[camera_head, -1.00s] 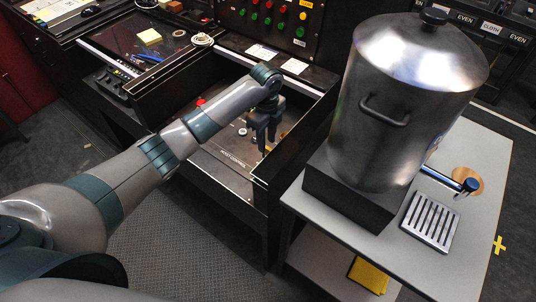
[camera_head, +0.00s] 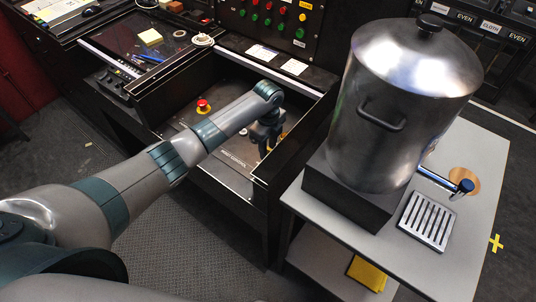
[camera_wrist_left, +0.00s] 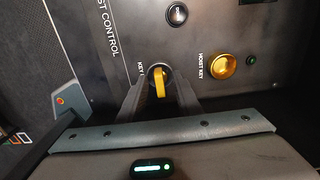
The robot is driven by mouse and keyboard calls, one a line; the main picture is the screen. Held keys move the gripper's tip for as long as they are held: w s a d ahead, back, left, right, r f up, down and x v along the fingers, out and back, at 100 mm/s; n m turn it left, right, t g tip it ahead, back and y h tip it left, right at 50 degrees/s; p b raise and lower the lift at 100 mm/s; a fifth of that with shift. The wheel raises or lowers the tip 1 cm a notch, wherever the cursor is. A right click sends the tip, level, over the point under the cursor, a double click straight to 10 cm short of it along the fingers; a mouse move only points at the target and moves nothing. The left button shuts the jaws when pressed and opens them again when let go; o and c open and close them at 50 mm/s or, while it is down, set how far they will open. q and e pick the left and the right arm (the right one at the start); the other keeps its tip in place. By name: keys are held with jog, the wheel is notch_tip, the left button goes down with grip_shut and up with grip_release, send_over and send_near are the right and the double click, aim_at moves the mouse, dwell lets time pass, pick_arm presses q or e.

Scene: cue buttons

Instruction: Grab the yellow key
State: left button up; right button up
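The yellow key (camera_wrist_left: 158,82) stands in a round switch on the dark control panel, beside lettering that begins "KEY". It shows in the left wrist view. My left gripper (camera_wrist_left: 159,92) is over it, with one dark finger on each side of the key. The fingers look apart, and I cannot tell whether either touches the key. In the head view my left gripper (camera_head: 267,138) hangs low inside the black-walled console bay, and it hides the key there. My right gripper is not in view.
A red mushroom button (camera_head: 203,106) stands left of my arm. The bay's dark walls (camera_head: 290,150) enclose the panel. A large metal urn (camera_head: 395,110) stands to the right.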

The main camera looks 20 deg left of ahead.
pick_arm(q)
grip_shut()
jog(key=shift+r, duration=0.15)
jog(key=shift+w+r, duration=0.1)
jog(key=shift+r, duration=0.4)
notch_tip(320, 180, up, 8)
jog(key=shift+r+b, duration=0.15)
jog(key=shift+b, duration=0.9)
jog(key=shift+r, duration=0.25)
